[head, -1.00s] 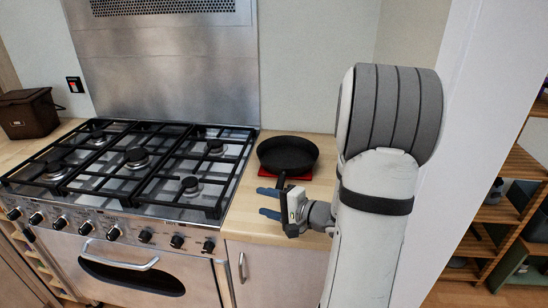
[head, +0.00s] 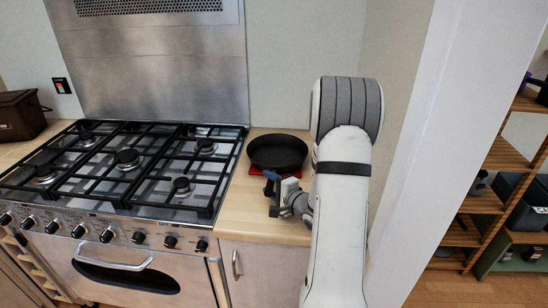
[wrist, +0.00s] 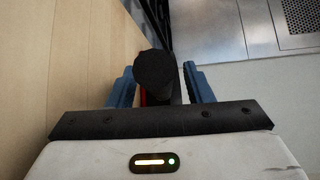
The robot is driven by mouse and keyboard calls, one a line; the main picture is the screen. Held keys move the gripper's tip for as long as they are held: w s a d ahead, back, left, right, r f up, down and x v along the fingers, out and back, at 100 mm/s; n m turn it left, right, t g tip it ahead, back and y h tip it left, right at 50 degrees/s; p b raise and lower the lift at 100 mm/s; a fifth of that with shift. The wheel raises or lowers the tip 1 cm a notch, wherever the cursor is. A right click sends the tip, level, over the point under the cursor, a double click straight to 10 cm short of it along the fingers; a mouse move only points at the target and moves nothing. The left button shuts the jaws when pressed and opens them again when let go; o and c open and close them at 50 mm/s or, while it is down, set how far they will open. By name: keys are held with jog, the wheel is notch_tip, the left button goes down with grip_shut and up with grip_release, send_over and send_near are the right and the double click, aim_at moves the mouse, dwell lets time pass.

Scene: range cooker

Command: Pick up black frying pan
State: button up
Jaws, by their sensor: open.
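The black frying pan (head: 277,152) sits upright on a red mat (head: 256,171) on the wooden counter, right of the cooker. Its handle points toward the front and is mostly hidden by my gripper in the head view. My gripper (head: 271,196) is open at the handle, low over the counter. In the wrist view, the dark rounded handle end (wrist: 155,70) lies between the two blue fingers (wrist: 160,92), with a gap visible beside the right finger. Contact on the left side cannot be told.
The gas cooker (head: 128,158) with black grates stands directly left of the pan. A wall (head: 290,65) rises behind the counter. A white wall edge (head: 440,110) is close to my arm's right. A brown box (head: 20,115) sits at the far left.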

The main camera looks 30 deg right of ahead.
grip_shut()
dwell(0.5)
jog(key=shift+w+r, duration=0.1)
